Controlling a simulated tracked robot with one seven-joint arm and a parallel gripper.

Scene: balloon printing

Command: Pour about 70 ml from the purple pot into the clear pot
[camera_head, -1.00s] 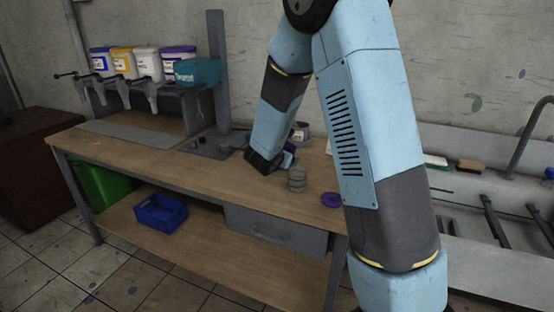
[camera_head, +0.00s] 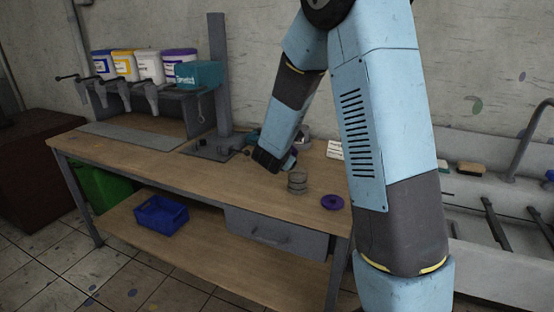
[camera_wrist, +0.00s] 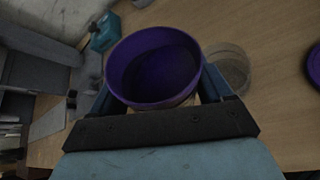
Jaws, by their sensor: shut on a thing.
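The purple pot (camera_wrist: 153,68) is in my gripper (camera_wrist: 158,100) in the wrist view, between the two fingers, with its open top facing the camera. Its inside is dark purple; the liquid level cannot be told. The clear pot (camera_wrist: 229,68) stands on the table just right of the purple pot in the wrist view. In the head view the clear pot (camera_head: 297,183) stands near the table's front edge, right of my gripper (camera_head: 272,160). The purple pot is mostly hidden by my arm there.
A purple lid (camera_head: 332,202) lies on the wooden table (camera_head: 200,180) right of the clear pot; it also shows in the wrist view (camera_wrist: 315,65). A grey stand (camera_head: 219,90) and a rack of paint tubs (camera_head: 148,66) are at the back left. The table's left middle is clear.

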